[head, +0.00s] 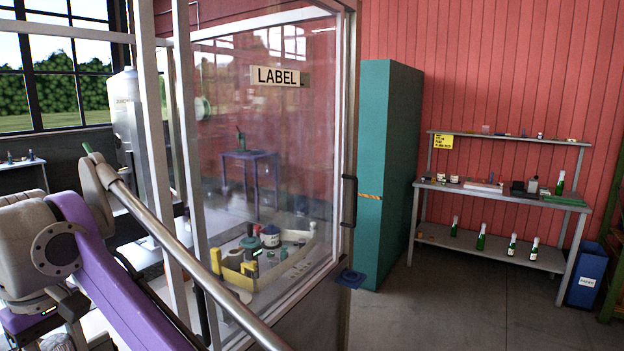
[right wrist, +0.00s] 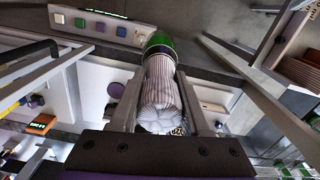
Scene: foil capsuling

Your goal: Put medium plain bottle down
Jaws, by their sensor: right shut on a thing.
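In the right wrist view my right gripper (right wrist: 160,88) is shut on a bottle (right wrist: 160,92), one finger on each side of it. Pleated, silvery-white foil covers the end nearest the camera, and green glass shows at the far end (right wrist: 160,42). The bottle's far end is partly hidden, and I cannot tell whether it touches anything. My left gripper is not in view. In the head view a purple and grey arm of mine fills the lower left.
A glazed cabinet (head: 270,130) marked LABEL stands in the middle, with a yellow-edged tray (head: 240,279) behind its glass. A teal cabinet (head: 388,170) and a shelf bench (head: 490,257) with several green bottles stand right. In the right wrist view a button panel (right wrist: 102,27) lies upper left.

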